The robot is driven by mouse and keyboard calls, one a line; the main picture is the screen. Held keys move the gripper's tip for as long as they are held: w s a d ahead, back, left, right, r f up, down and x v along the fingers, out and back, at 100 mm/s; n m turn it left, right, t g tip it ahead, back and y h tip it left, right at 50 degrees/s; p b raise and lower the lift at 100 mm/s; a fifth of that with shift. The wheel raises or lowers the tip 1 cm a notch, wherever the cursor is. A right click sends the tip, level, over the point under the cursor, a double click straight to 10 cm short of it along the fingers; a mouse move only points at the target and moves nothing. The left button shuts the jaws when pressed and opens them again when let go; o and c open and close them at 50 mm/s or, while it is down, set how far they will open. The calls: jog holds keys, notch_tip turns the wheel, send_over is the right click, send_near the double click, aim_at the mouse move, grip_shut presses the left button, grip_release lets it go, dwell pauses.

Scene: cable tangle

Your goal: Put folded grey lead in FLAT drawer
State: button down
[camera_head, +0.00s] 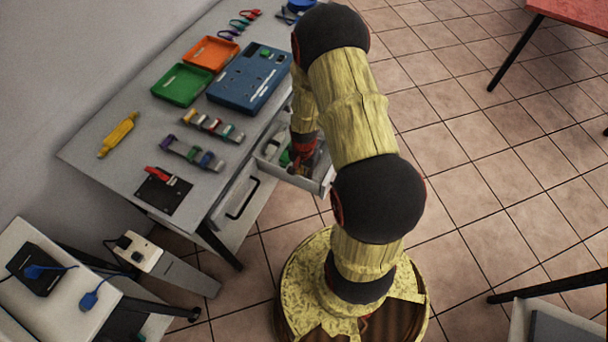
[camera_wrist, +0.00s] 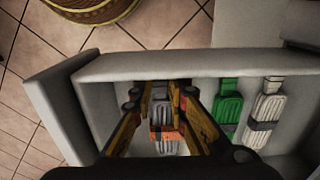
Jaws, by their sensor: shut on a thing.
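My gripper (camera_wrist: 163,108) points down into an open light-grey drawer (camera_wrist: 200,63). Its fingers are shut on a folded grey lead (camera_wrist: 166,147) with an orange-red band around it. The lead is inside the drawer walls; I cannot tell if it touches the floor. A folded green lead (camera_wrist: 229,108) and a folded whitish lead with a dark band (camera_wrist: 264,118) lie to its right. In the head view the open drawer (camera_head: 318,186) sticks out from the bench, and my gripper (camera_head: 302,150) is partly hidden by my arm. No drawer label is readable.
The bench top (camera_head: 125,165) carries a green tray (camera_head: 182,84), an orange tray (camera_head: 210,54), a blue case (camera_head: 249,78) and rows of banded leads (camera_head: 212,126).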

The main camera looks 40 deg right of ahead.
jog(key=c, duration=1.7)
grip_release()
jog(key=shift+o, duration=0.2)
notch_tip(320, 180, up, 9)
jog(key=p, duration=0.6)
jog(key=shift+p, duration=0.4)
